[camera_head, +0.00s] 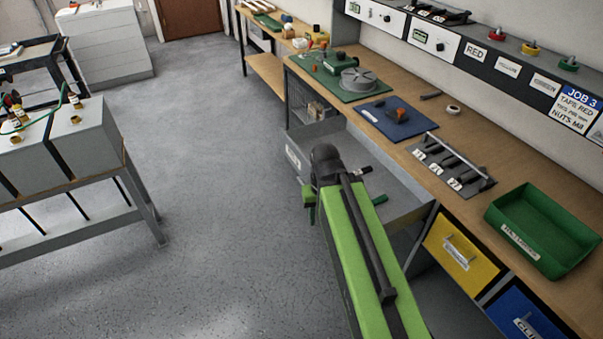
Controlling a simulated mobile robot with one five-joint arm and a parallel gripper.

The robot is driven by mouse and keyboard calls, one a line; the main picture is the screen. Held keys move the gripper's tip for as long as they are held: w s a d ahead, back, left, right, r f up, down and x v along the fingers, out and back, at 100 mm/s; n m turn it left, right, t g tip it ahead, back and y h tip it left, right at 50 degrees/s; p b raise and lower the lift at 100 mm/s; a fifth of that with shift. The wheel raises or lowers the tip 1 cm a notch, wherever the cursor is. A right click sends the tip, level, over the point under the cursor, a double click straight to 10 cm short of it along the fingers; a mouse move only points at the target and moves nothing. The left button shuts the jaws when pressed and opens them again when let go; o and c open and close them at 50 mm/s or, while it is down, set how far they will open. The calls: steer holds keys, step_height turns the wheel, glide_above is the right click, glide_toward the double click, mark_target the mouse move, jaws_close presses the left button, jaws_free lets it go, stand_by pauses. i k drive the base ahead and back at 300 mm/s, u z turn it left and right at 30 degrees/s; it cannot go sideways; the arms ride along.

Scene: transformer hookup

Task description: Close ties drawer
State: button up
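A grey drawer (395,190) stands pulled out from under the workbench, in the middle of the view. Its front panel (293,160) faces left and carries a pale label too small to read. I cannot confirm that it is the ties drawer. My green and black arm reaches up from the bottom and covers part of the drawer. My gripper (311,200) is near the drawer's front, mostly hidden by the arm. I cannot tell whether its fingers touch the drawer, or whether they are open or shut.
The workbench (460,135) runs along the right. A yellow drawer (460,252) and a blue drawer (522,315) sit under it, nearer me. A green tray (543,232) is on top. Grey boxes on a stand (85,140) are at left. The floor (210,200) between is clear.

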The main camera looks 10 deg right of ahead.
mark_target(408, 202)
steer(key=i, duration=0.7)
steer(key=u, duration=0.35)
steer(key=k, duration=1.35)
steer(key=u, duration=0.85)
steer(key=i, duration=1.45)
steer(key=u, duration=0.45)
